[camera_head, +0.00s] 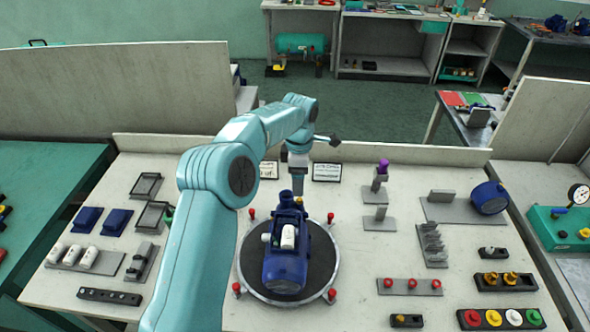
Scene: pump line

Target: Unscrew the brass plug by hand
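A dark blue pump (287,268) with a white label sits on a round black turntable (318,262) with a pale rim and several red knobs. My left arm reaches in from the lower left. Its gripper (297,186) points down just above the far end of the pump. The fingers are too small to show whether they are open or shut. A small yellowish spot shows at the fingertips, but I cannot tell whether it is the brass plug. My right gripper is not in view.
Two brass-coloured pieces (500,278) stand in a black holder at the right. A button strip (501,319) lies in front of it. Blue blocks (102,219) and white cylinders (73,255) lie at the left. A purple-topped part (381,173) stands behind right.

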